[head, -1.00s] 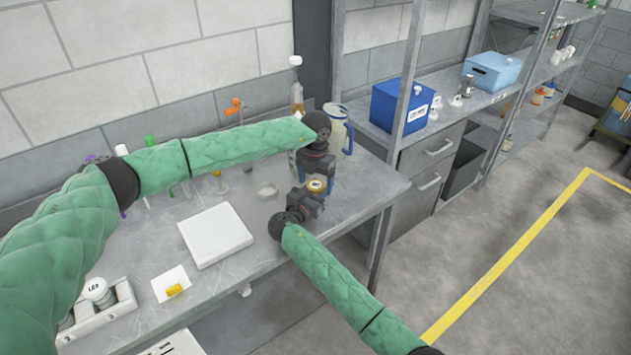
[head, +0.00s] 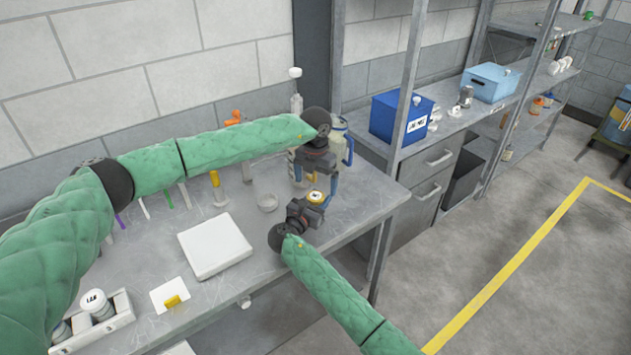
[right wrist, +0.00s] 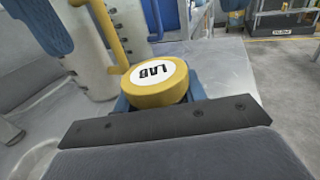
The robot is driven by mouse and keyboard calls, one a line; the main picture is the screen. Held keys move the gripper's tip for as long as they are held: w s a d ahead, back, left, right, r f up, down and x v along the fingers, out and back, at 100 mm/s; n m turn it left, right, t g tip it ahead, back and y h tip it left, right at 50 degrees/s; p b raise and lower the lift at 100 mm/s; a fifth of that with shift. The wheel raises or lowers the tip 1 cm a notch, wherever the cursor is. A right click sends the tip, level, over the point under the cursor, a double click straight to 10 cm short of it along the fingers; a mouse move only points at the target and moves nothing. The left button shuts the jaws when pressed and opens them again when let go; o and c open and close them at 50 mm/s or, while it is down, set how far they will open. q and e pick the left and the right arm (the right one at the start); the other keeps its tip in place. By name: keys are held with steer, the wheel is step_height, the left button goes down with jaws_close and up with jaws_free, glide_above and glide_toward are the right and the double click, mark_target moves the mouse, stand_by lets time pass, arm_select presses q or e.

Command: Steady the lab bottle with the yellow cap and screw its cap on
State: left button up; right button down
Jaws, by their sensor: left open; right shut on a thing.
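The lab bottle's yellow cap (head: 315,197), with a white top, shows in the head view at the table's right end. In the right wrist view the cap (right wrist: 160,82) fills the middle, its white label reading LAB. My right gripper (head: 307,209) is shut on the bottle just below the cap; the bottle's body is mostly hidden by the gripper. The cap sits over the bottle's top, but I cannot tell how tightly. My left gripper (head: 314,181) points down, open, just above and behind the cap, apparently not touching it.
A jug with a blue handle (head: 348,150) stands close behind my left gripper. A rack with white-capped jars (head: 120,318) is at the front left. A metal shelf stands to the right.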

arm_select(q)
steer(key=shift+r, duration=0.1)
step_height(320, 180, up, 12)
stand_by(0.5)
arm_select(e)
steer(key=c, duration=0.7)
jaws_free()
steer(key=shift+c, duration=0.2)
